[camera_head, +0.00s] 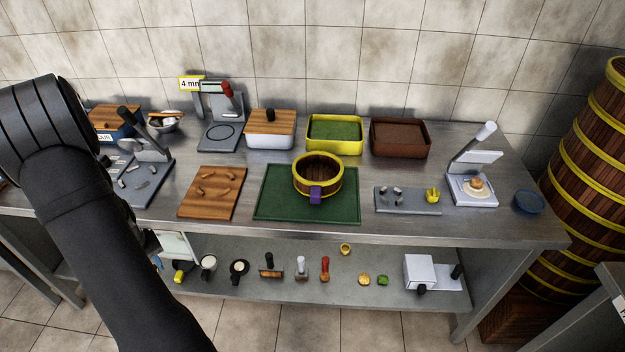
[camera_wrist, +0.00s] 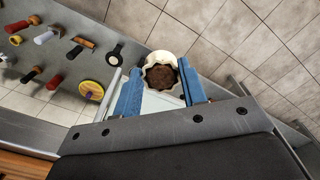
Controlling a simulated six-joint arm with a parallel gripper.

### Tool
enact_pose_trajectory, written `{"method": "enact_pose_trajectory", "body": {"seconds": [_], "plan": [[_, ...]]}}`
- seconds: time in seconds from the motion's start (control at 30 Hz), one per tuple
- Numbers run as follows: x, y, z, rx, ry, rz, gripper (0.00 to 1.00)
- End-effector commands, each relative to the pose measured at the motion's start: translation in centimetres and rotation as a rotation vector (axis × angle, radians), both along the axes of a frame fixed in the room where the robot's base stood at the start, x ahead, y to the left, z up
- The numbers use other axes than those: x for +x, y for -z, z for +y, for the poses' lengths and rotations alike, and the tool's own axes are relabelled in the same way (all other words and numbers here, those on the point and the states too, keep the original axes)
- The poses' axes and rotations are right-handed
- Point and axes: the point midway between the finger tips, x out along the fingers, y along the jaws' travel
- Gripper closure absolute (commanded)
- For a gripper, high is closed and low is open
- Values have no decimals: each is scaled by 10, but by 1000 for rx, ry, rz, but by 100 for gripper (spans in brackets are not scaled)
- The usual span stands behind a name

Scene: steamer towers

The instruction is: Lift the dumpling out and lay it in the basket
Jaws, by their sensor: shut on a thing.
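My gripper shows in the wrist view (camera_wrist: 160,82), with its two blue fingers shut on a white, wavy-rimmed dumpling (camera_wrist: 160,74) with a brown middle. It is held clear of any surface, with floor and shelf behind it. In the head view my arm crosses the left side, and the gripper and held dumpling are out of sight. The basket (camera_head: 318,175) is round and wooden with yellow bands and a purple tag. It stands upright on the green mat (camera_head: 275,205), and its inside looks empty.
A yellow tray (camera_head: 335,147), brown tray (camera_head: 400,153) and lidded box (camera_head: 270,138) stand behind the basket. A wooden board (camera_head: 212,207) lies to its left. At right is an open press (camera_head: 473,203) with a tan round thing. Several tools lie on the lower shelf (camera_head: 300,290).

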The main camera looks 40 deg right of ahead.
Motion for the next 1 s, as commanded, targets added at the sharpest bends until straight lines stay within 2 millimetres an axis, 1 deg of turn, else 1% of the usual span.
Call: {"method": "enact_pose_trajectory", "body": {"seconds": [0.37,0.47,0.57,0.67,0.7,0.77,0.8,0.87,0.9,0.97,1.0], "plan": [[1,-1,0,0,1,0,81],[6,-8,0,0,14,-2,81],[21,-28,0,0,52,-7,81],[41,-61,-2,1,115,-9,81],[49,-77,-4,1,144,-10,81],[61,-102,-10,1,191,-10,81],[68,-118,-16,1,220,-10,81],[76,-139,-31,1,264,-7,81],[80,-151,-43,0,290,-7,81],[85,-165,-67,0,323,-5,81],[87,-171,-85,0,341,-4,81]]}}
